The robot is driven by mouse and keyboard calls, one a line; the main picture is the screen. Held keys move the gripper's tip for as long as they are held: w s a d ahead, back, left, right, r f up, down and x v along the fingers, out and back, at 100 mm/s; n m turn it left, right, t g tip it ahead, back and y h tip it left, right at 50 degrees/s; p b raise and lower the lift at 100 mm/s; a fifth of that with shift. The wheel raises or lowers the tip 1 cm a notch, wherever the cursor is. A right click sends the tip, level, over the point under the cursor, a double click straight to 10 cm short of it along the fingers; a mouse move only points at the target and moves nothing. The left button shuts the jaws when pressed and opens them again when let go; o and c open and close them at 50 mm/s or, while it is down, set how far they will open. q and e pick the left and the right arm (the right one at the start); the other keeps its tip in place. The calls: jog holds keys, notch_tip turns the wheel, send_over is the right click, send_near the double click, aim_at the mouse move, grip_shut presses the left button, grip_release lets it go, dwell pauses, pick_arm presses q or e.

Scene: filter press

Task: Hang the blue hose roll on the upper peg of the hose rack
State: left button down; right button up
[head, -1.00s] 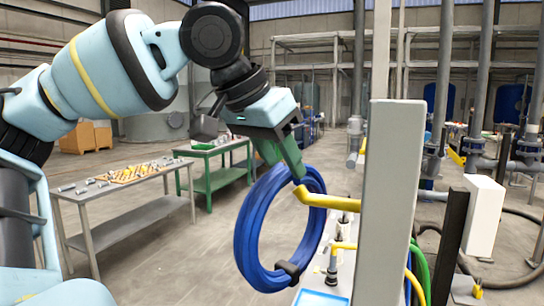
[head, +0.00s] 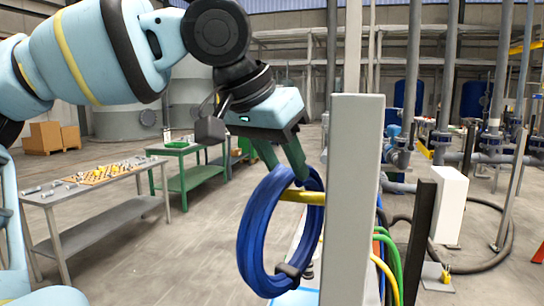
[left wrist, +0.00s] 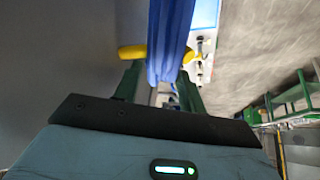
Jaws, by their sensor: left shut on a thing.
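The blue hose roll (head: 254,240) hangs upright from my left gripper (head: 289,170), whose fingers are shut on its top. The hose rack's grey post (head: 350,200) stands to the right. Its upper yellow peg (head: 302,196) points left and appears to run through the roll's opening, just below the gripped top. In the left wrist view the hose (left wrist: 166,45) is between the fingers, and the yellow peg (left wrist: 132,52) shows on both sides of it. Whether the hose rests on the peg, I cannot tell. The lower peg is mostly hidden. My right gripper is not in view.
Green hose (head: 392,262) and yellow hose (head: 384,278) hang right of the post. A dark post (head: 420,240) and a white box (head: 450,205) stand further right. A grey table (head: 105,190) with small parts and a green bench (head: 190,170) are at the left. Open floor lies between.

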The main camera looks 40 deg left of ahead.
pick_arm(q)
jog(key=shift+w+d, duration=0.25)
jog(key=shift+d, duration=0.1)
jog(key=shift+w+d+f, duration=0.1)
jog(key=shift+d+f, duration=0.15)
jog(key=shift+d, duration=0.1)
jog(key=shift+f, duration=0.1)
jog(key=shift+d+f, duration=0.1)
jog(key=shift+f, duration=0.05)
jog(key=c, duration=1.3)
grip_release()
jog(key=o, duration=0.6)
jog(key=shift+w+d, duration=0.15)
jog(key=shift+d, duration=0.05)
jog(key=shift+c, duration=0.2)
jog(key=shift+a, duration=0.15)
